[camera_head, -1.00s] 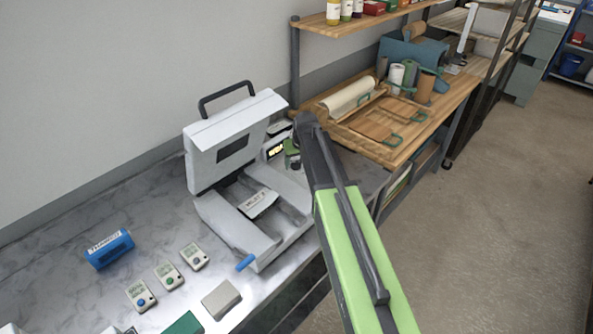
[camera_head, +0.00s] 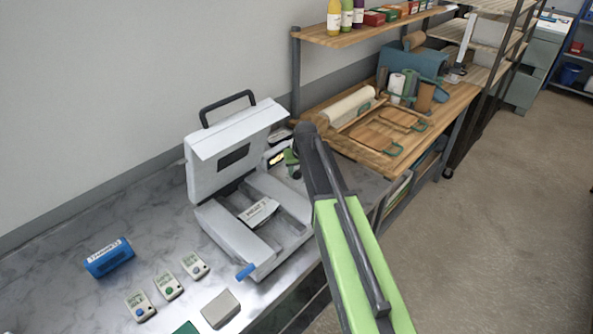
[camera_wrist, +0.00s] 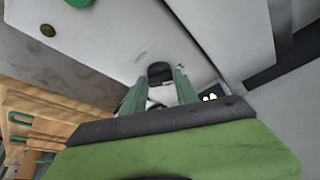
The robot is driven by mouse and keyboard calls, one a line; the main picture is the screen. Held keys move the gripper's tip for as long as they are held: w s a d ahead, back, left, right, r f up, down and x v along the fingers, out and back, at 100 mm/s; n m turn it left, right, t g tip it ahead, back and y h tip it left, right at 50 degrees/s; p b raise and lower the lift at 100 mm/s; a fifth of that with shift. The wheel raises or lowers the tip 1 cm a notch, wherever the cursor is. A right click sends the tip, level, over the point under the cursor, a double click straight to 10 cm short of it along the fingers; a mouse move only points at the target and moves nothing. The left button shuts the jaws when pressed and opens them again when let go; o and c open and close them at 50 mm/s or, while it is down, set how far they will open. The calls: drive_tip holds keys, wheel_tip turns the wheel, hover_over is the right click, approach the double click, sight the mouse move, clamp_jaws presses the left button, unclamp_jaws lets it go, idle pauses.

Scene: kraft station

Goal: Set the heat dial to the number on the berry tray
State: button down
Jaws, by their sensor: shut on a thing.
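A grey-white press (camera_head: 222,222) stands on the counter with its lid (camera_head: 235,150) raised. A card lies in its open bed; its printing is too small to read surely. A small lit display (camera_head: 277,156) sits at the press's far right side. My green-fingered gripper (camera_head: 292,164) is beside that display, partly behind my arm. In the wrist view, my gripper (camera_wrist: 160,84) is shut on a dark round knob, the heat dial (camera_wrist: 159,70), with one finger on each side. The lit display (camera_wrist: 209,95) is just right of it, its figures unreadable. I cannot make out which thing is the berry tray.
A wooden bench (camera_head: 385,165) with boards stands to the right. The floor (camera_head: 500,220) beyond is clear.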

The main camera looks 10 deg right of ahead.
drive_tip(key=shift+a, duration=0.1)
drive_tip(key=m, duration=0.2)
drive_tip(key=m+h, duration=0.1)
drive_tip(key=m, duration=0.1)
drive_tip(key=shift+a+h, duration=0.2)
drive_tip(key=shift+h, duration=0.1)
drive_tip(key=shift+a+m+g+h, duration=0.15)
drive_tip(key=shift+m+g+h, duration=0.4)
drive_tip(key=shift+m, duration=1.15)
drive_tip(key=c, duration=0.9)
unclamp_jaws()
drive_tip(key=shift+w, duration=0.1)
